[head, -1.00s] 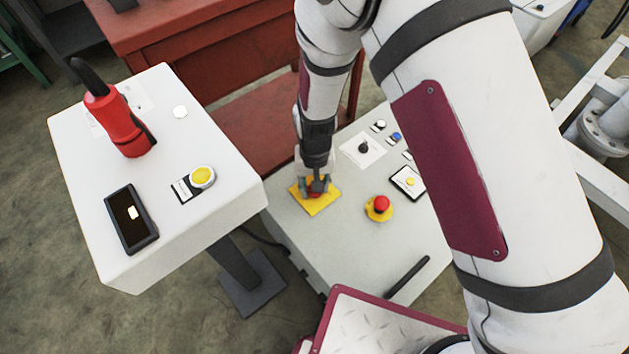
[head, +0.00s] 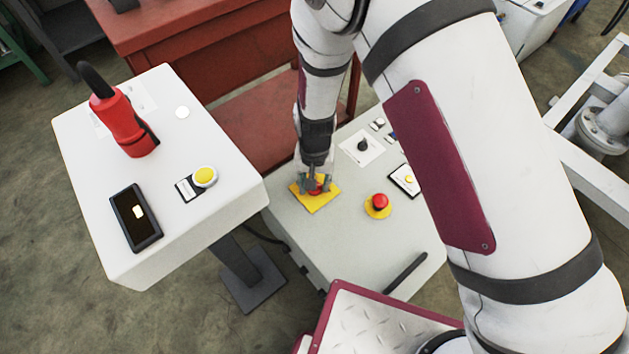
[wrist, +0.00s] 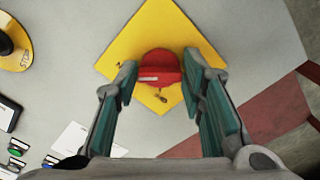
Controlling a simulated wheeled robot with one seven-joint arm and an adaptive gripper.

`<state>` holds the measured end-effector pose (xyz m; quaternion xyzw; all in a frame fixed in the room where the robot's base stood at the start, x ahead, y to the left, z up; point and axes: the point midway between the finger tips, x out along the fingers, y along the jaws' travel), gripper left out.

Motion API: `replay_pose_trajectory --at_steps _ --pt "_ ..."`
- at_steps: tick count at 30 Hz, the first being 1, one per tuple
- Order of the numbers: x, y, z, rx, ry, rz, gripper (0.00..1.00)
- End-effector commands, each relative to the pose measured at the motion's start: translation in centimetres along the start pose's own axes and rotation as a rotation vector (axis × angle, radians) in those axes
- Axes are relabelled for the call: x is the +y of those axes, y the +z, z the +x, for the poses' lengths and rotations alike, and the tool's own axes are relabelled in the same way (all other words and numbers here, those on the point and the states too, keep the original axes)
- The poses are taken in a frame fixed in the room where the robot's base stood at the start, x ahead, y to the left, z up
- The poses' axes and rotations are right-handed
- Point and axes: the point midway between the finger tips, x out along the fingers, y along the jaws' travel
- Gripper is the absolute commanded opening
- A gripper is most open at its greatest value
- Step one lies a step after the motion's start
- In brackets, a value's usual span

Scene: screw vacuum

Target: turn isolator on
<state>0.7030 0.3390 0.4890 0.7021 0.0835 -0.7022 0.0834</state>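The isolator is a red rotary knob (wrist: 160,68) on a yellow square plate (wrist: 140,36), set on the grey control panel. In the wrist view its handle bar, with a white mark, lies crosswise between the fingers. In the head view the yellow plate (head: 313,205) shows, with the knob partly hidden by the fingers. My gripper (head: 316,187) points down over it. In the wrist view my gripper (wrist: 161,72) is open, one finger on each side of the knob, with narrow gaps; whether either finger touches is hard to tell.
A red emergency button (head: 379,201) on a yellow base stands right of the isolator. Small switches (head: 362,145) lie behind it. A white pedestal (head: 90,235) at left carries a red handheld tool (head: 128,125), a yellow button (head: 205,176) and a black device (head: 136,217).

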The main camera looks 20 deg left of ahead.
Motion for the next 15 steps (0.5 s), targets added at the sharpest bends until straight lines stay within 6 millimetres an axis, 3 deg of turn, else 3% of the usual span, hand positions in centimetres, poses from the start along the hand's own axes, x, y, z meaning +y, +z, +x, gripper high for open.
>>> replay_pose_trajectory --at_steps 10,15 --pt "0.0 0.0 -0.1 0.0 0.0 -0.002 0.53" --pt "-0.1 -0.1 -1.3 0.002 -0.001 -0.002 0.53"
